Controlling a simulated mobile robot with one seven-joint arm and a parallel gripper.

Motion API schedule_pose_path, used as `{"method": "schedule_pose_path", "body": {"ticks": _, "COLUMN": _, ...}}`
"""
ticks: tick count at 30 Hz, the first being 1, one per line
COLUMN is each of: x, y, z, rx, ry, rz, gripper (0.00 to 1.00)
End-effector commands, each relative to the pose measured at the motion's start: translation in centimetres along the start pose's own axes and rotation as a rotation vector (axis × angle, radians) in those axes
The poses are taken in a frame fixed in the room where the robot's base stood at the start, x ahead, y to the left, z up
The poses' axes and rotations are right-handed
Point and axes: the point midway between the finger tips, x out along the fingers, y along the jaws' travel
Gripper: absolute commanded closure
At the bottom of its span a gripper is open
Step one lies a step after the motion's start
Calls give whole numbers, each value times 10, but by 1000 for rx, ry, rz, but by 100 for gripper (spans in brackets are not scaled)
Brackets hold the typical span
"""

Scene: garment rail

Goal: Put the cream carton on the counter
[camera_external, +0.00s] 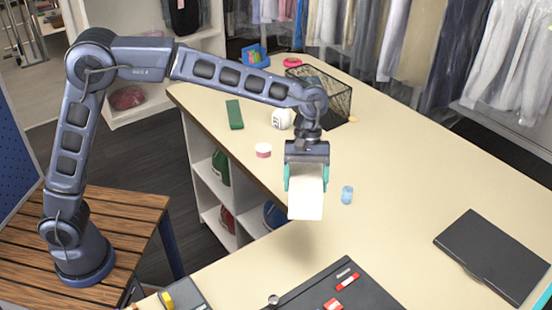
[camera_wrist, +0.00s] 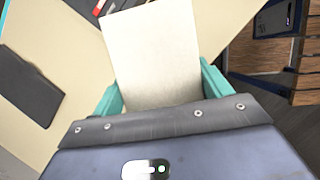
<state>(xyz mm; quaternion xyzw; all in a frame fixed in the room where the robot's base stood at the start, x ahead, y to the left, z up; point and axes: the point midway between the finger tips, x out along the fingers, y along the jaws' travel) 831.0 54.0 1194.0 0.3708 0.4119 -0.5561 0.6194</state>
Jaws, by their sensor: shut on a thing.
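The cream carton (camera_external: 306,200) is a plain off-white box held between the teal fingers of my gripper (camera_external: 306,178). It hangs below the gripper and appears to be above the counter (camera_external: 390,150), with a dark shadow on the counter below it. In the wrist view the carton (camera_wrist: 155,50) sticks out between the two teal fingertips of my gripper (camera_wrist: 160,95). The gripper is shut on it. The carton's far side is hidden.
A blue cup (camera_external: 347,195) stands right of the carton. A black laptop-like slab (camera_external: 493,255) lies at the right, a dark tray (camera_external: 335,290) at the front. Behind are a wire basket (camera_external: 335,92), a white mug (camera_external: 281,118) and a pink-rimmed tub (camera_external: 263,150). The counter's middle right is clear.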

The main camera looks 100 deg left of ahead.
Motion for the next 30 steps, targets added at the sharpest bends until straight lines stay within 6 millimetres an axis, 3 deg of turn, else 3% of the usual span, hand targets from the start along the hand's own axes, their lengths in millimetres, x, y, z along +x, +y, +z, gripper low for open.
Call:
{"method": "schedule_pose_path", "body": {"ticks": 1, "x": 6, "y": -11, "z": 14, "rx": 26, "ry": 0, "rz": -11, "gripper": 52}}
{"method": "schedule_pose_path", "body": {"ticks": 4, "x": 16, "y": -26, "z": 32, "rx": 62, "ry": 2, "rz": -26, "gripper": 52}}
{"method": "schedule_pose_path", "body": {"ticks": 12, "x": 26, "y": -42, "z": 49, "rx": 100, "ry": 3, "rz": -42, "gripper": 52}}
{"method": "schedule_pose_path", "body": {"ticks": 19, "x": 41, "y": -42, "z": 42, "rx": 97, "ry": 3, "rz": -44, "gripper": 52}}
{"method": "schedule_pose_path", "body": {"ticks": 30, "x": 114, "y": -42, "z": 12, "rx": 98, "ry": 3, "rz": -45, "gripper": 52}}
